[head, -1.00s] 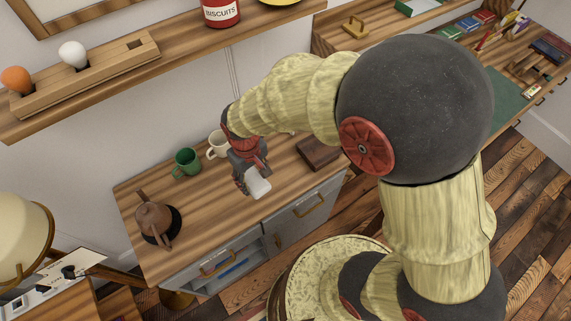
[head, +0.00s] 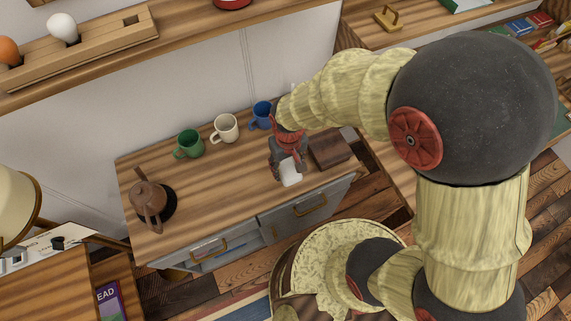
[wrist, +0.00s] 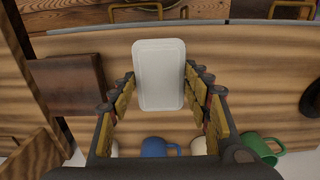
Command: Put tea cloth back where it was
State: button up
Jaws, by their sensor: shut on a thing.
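My gripper (head: 288,163) is over the right part of the wooden counter (head: 225,185), pointing down. It is shut on a white, flat, rounded rectangular thing (head: 291,175), which could be the folded tea cloth; I cannot tell for sure. In the wrist view the white thing (wrist: 159,75) lies between the two rows of finger pads. I cannot tell whether it touches the counter. No other cloth shows.
A dark wooden box (head: 331,148) stands just right of my gripper. Green (head: 190,144), cream (head: 226,128) and blue (head: 261,114) mugs line the back. Grey drawers (head: 305,208) are in front; the middle counter is clear.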

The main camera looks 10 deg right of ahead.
jog(key=w+f, duration=0.2)
jog(key=w+f+b, duration=0.1)
jog(key=w+f, duration=0.1)
jog(key=f, duration=0.1)
jog(key=shift+w+f+b, duration=0.3)
jog(key=shift+w, duration=0.05)
jog(key=shift+w+f+b, duration=0.15)
jog(key=shift+f+b, duration=0.2)
jog(key=shift+f, duration=0.55)
jog(key=shift+w+f+b, duration=0.1)
jog(key=shift+f+b, duration=0.2)
jog(key=shift+f, duration=0.6)
jog(key=shift+f, duration=0.15)
jog(key=o, duration=1.1)
